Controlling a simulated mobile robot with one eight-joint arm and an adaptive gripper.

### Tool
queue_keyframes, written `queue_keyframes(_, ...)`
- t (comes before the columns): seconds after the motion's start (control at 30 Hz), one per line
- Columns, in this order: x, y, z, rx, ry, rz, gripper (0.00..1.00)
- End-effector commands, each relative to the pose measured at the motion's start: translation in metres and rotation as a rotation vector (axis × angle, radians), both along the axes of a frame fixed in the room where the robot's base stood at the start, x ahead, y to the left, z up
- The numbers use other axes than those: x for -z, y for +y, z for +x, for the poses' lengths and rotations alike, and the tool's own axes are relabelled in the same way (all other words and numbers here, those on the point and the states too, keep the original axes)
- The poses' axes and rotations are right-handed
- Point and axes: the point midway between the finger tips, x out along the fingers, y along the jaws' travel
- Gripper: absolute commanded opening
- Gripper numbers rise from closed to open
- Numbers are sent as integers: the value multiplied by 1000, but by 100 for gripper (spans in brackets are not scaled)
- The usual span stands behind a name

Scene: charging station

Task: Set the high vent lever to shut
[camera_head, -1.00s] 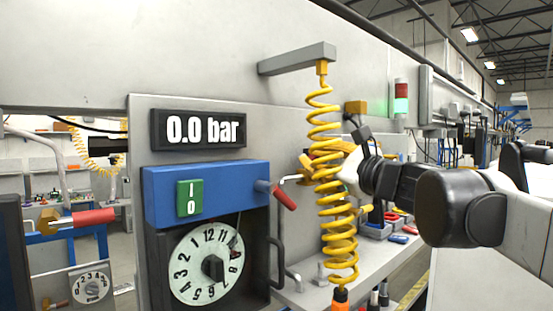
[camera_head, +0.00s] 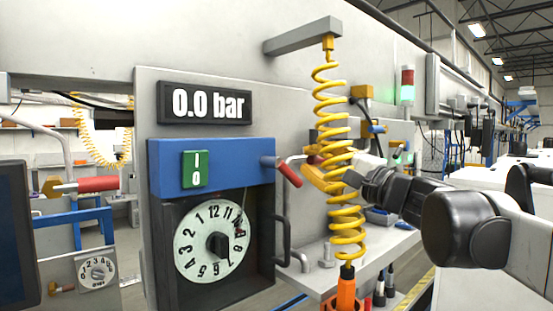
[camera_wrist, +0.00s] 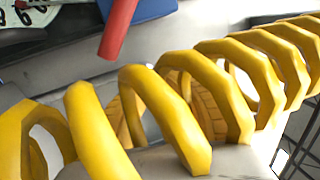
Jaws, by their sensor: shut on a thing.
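A lever with a red handle (camera_head: 288,174) sticks out from the right side of the blue box, its grip slanting down to the right. It also shows at the top of the wrist view (camera_wrist: 118,28). Another red-handled lever (camera_head: 98,184) lies level on a brass-coloured valve at the left. I cannot tell which is the high vent lever. My gripper (camera_head: 326,172) is at the yellow coiled hose (camera_head: 346,225), right of the box's lever and apart from it. Its yellow ribbed pads show between the coils in the wrist view; it appears shut on the hose. The coils hide much of the fingers.
The blue box (camera_head: 215,165) carries a green switch, with a dial (camera_head: 212,242) below and a 0.0 bar display (camera_head: 206,103) above. A grey bracket (camera_head: 303,37) holds the hose. A bench shelf (camera_head: 350,268) with bottles and tools lies below.

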Motion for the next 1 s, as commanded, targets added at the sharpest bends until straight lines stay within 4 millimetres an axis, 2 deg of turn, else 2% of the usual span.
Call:
queue_keyframes(0.7, 6, 0, 0, 1, -41, -58, 0)
queue_keyframes(0.73, 6, 0, 0, 1, -40, -59, 24)
queue_keyframes(0.8, 6, 0, 0, 1, -40, -57, 40)
queue_keyframes(1.0, 5, 0, 0, 1, -40, -57, 40)
